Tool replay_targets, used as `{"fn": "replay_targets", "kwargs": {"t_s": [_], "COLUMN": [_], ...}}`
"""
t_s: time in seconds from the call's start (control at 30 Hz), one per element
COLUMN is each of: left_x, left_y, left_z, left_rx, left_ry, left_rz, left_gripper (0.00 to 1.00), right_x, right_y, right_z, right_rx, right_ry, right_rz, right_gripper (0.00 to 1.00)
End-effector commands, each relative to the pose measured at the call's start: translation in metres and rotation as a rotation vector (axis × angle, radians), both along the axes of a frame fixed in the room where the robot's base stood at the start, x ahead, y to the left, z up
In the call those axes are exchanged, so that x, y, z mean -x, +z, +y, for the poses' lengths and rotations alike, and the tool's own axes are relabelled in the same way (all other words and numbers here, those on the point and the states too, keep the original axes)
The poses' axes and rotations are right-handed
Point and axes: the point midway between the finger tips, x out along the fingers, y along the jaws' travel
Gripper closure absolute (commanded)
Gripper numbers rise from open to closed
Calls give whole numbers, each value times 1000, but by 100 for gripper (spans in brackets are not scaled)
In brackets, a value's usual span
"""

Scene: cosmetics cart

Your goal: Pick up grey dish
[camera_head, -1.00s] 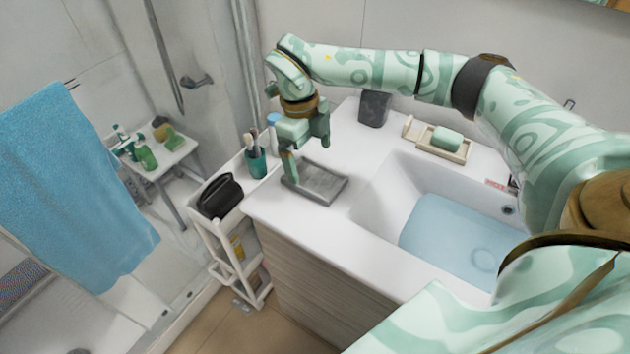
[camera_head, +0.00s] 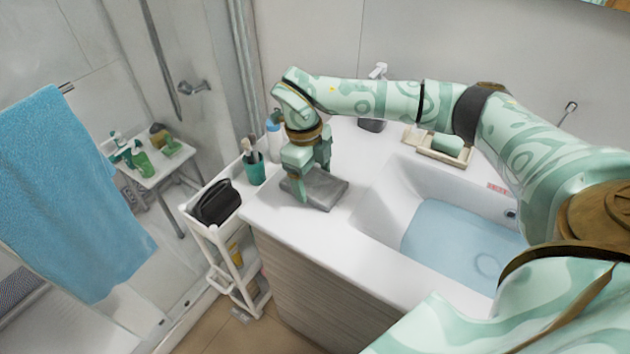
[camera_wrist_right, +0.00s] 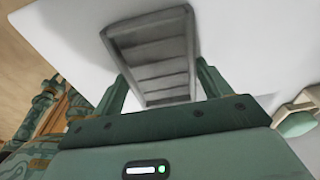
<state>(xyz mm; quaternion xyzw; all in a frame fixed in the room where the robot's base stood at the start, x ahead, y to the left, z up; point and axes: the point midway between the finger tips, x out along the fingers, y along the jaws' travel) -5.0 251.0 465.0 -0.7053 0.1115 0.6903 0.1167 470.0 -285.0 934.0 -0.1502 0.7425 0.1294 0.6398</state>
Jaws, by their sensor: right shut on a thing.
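The grey dish (camera_head: 322,188) is a rectangular ridged tray on the white counter, left of the sink. My right gripper (camera_head: 314,186) has come down over it, with one finger at its near side and the other at its far side. In the right wrist view, the grey dish (camera_wrist_right: 152,52) lies between the two fingers of the right gripper (camera_wrist_right: 160,88), which are shut on it. I cannot tell whether the dish is clear of the counter. My left gripper is not in view.
A white cart (camera_head: 211,228) with a black bag (camera_head: 215,203) and a teal brush cup (camera_head: 254,169) stands left of the counter. The sink (camera_head: 378,215) lies right of the dish. A soap dish (camera_head: 425,147) with green soap is behind it.

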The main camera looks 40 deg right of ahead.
Motion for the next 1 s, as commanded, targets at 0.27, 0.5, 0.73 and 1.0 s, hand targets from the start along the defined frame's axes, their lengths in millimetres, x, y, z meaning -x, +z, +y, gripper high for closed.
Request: {"fn": "replay_targets", "kwargs": {"t_s": [0.27,0.5,0.73,1.0], "left_x": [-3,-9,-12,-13], "left_y": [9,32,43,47], "left_z": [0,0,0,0], "left_rx": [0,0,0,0], "left_ry": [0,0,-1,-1], "left_rz": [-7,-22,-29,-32], "left_gripper": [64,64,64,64], "right_x": [-1,36,94,132], "right_y": [24,81,113,129], "right_z": [0,8,20,30], "right_rx": [0,0,0,-1], "right_ry": [0,4,4,2], "right_rz": [-4,-6,-1,0], "right_gripper": [47,47,47,47]}}
